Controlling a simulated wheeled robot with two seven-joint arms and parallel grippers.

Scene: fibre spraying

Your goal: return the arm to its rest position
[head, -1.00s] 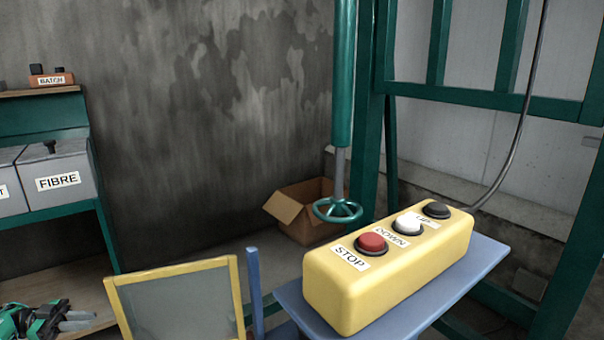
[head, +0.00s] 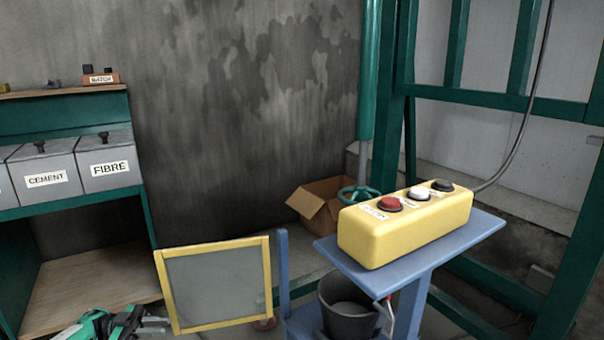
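My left gripper (head: 148,322) shows at the bottom left of the head view, with its green and white wrist and dark fingers pointing right. Its fingers are small and partly cut off by the frame edge, so I cannot tell whether they are open or shut. No object shows clearly in it. It is low, left of the yellow-framed panel (head: 215,285) and well away from the yellow control box (head: 405,228). My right gripper is outside the view.
The control box, with red, white and black buttons, sits on a blue stand (head: 345,262). A dark bucket (head: 348,308) stands below it. Green shelving with CEMENT (head: 45,172) and FIBRE (head: 108,162) bins is at left. An open cardboard box (head: 318,203) lies by the wall.

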